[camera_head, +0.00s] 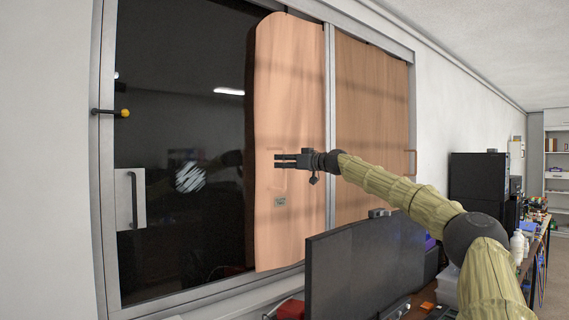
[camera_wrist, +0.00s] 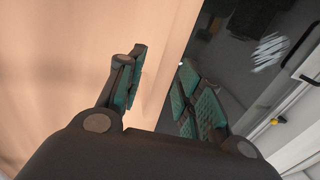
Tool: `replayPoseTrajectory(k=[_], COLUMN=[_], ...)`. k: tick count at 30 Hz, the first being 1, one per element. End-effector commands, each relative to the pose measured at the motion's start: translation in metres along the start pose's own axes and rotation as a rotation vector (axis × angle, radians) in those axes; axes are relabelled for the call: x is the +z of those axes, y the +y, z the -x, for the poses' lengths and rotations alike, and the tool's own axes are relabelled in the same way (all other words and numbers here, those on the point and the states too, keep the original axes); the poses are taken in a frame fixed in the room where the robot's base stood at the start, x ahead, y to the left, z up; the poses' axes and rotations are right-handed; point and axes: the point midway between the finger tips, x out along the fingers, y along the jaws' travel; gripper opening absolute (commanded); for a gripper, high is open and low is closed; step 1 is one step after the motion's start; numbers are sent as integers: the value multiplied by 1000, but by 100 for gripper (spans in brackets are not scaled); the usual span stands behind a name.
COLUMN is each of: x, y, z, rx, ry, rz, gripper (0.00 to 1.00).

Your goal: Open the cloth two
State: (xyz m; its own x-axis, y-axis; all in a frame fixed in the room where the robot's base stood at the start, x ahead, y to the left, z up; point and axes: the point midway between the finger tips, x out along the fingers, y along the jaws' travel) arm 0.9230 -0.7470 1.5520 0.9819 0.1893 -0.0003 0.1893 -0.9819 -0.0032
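Two peach-coloured cloth panels hang at the window. The left cloth (camera_head: 290,90) covers a middle strip of the glass, with a small label low on it and its left edge free against dark glass. Which one is cloth two cannot be told. My gripper (camera_head: 277,160) points left in front of the left cloth. In the wrist view my gripper (camera_wrist: 163,80) has its fingers apart, with the left cloth (camera_wrist: 70,50) and its edge behind them. Contact is unclear.
Dark window glass (camera_head: 185,120) with a white-plated handle (camera_head: 131,200) lies to the left. A black monitor (camera_head: 365,265) stands below my arm. A black cabinet (camera_head: 478,180) and a cluttered desk are at the right. The space left of my gripper looks free.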

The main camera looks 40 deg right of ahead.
Motion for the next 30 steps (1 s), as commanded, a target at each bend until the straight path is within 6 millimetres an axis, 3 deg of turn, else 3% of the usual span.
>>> replayPoseTrajectory(k=[11,30], x=[-2,-5], y=[-3,-8], z=[8,64], rx=[0,-1], ry=[1,2], rz=[2,5], gripper=[35,35])
